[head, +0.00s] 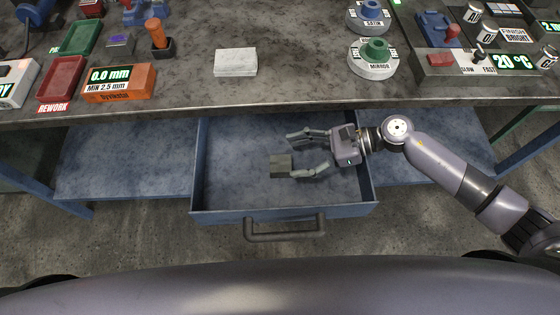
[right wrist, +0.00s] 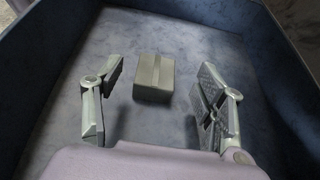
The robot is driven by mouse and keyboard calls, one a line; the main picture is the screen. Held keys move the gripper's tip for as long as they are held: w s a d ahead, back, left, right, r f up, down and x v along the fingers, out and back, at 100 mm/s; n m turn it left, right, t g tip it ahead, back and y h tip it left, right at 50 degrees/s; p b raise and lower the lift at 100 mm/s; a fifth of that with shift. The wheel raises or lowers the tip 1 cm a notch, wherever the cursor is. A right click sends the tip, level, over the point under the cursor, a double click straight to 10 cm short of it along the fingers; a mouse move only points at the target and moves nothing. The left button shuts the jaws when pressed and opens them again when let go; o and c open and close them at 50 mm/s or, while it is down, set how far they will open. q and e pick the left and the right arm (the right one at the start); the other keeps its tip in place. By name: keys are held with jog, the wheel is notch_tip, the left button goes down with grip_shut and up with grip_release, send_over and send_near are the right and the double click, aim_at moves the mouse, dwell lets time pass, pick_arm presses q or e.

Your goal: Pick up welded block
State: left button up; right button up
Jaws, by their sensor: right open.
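The welded block (head: 281,165) is a small grey-green box in the open blue drawer (head: 212,205). In the right wrist view the block (right wrist: 154,77) lies on the drawer floor, with a lighter band across its top. My right gripper (head: 291,154) reaches into the drawer from the right with its fingers spread. In the right wrist view the open gripper (right wrist: 160,100) has one finger on each side of the block's line, and the block sits a little ahead between them. A gap shows on both sides. My left gripper is not in view.
The drawer has a front handle (head: 285,229) and raised walls. The worktop (head: 300,92) above holds a white block (head: 236,62), an orange gauge (head: 118,83), red and green trays, and two dial units (head: 372,60) at right. Blue shelf surfaces flank the drawer.

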aim_at(272, 163)
jog(key=shift+w+a+f, duration=0.2)
jog(key=shift+f, duration=0.2)
jog(key=shift+a, duration=0.35)
jog(key=p+x, duration=0.1)
jog(key=x, duration=0.1)
jog(key=p+x, duration=0.1)
jog(key=x, duration=0.2)
jog(key=shift+s+a+f, duration=0.15)
jog(key=shift+s+f, duration=0.05)
jog(key=shift+a+f, duration=0.3)
jog(key=shift+a, duration=0.15)
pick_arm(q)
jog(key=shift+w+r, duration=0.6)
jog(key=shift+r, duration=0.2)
pick_arm(e)
jog(key=shift+c, duration=0.6)
jog(key=shift+r, duration=0.1)
grip_shut()
